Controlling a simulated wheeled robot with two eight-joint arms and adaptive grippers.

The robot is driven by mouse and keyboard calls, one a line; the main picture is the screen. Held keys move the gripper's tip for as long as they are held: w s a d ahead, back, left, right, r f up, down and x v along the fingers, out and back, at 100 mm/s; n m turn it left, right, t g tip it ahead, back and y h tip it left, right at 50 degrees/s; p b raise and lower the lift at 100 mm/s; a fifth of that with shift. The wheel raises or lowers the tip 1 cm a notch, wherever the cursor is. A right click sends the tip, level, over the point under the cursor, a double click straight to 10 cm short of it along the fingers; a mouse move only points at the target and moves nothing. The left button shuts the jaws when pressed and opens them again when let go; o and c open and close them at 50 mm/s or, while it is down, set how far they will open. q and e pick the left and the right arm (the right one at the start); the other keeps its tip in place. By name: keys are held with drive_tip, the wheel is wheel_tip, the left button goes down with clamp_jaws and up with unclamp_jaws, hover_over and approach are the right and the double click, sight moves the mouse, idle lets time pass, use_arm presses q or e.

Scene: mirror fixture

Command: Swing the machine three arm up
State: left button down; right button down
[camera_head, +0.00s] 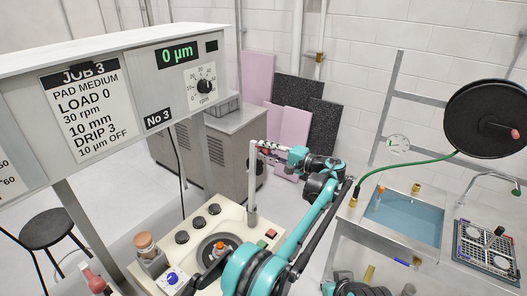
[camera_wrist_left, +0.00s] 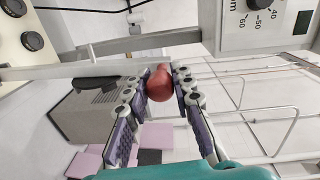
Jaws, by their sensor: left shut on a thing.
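Machine three, labelled No 3 (camera_head: 158,118), has a pale deck with a dark round plate (camera_head: 217,248) under an overhead panel. A pale bar (camera_head: 253,190) stands nearly upright from the deck's back right and looks like the machine's arm. My left gripper (camera_head: 266,150) is at its upper end. In the left wrist view, a red ball knob (camera_wrist_left: 160,85) sits between the fingers of my left gripper (camera_wrist_left: 162,80), which is shut on it. The pale bar runs just behind the knob there. The fingers partly hide the knob.
The overhead panel (camera_head: 120,85) reads 0 µm and carries a job card. A grey cabinet (camera_head: 225,150) and leaning pink and black slabs (camera_head: 325,125) stand behind. A blue sink (camera_head: 405,215) and black reel (camera_head: 487,115) are at the right. A stool (camera_head: 47,228) stands left.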

use_arm(q)
drive_tip(key=shift+d, duration=0.1)
idle(0.3)
drive_tip(key=c, duration=1.3)
unclamp_jaws()
drive_tip(key=shift+w, duration=0.1)
drive_tip(key=shift+w+d+f, duration=0.1)
drive_tip(key=shift+s+d, duration=0.25)
drive_tip(key=shift+s, duration=0.05)
drive_tip(key=v, duration=1.1)
drive_tip(key=shift+s+d, duration=0.1)
